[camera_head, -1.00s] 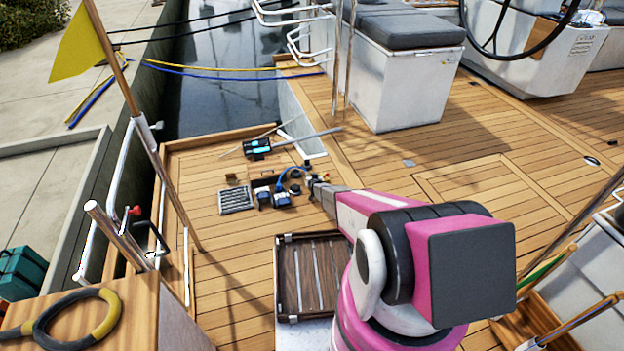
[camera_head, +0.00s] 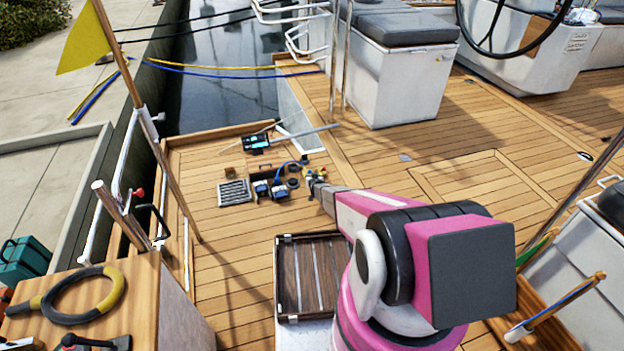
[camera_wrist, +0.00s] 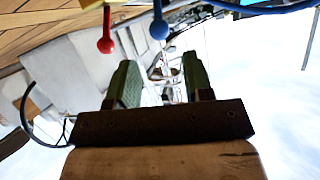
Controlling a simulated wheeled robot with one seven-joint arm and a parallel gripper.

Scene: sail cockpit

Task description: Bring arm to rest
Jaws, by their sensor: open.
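My gripper (camera_wrist: 158,78) shows in the wrist view with two green-padded fingers apart and nothing between them. The wrist view looks outward over the boat, with the scene tilted and much bright sky. In the head view my pink and white arm reaches forward over the teak deck. Its far end is near a group of small parts on the deck, and the fingers there are too small to make out. A red-tipped rod (camera_wrist: 106,44) and a blue-tipped rod (camera_wrist: 158,30) hang into the top of the wrist view, apart from the fingers.
A slatted wooden tray (camera_head: 312,275) lies below my arm. A grey grating (camera_head: 234,192), blue-black fittings (camera_head: 270,188) and a dark device (camera_head: 256,142) lie on the deck. A cushioned white seat (camera_head: 400,80) stands behind. Open deck (camera_head: 460,150) lies to the right.

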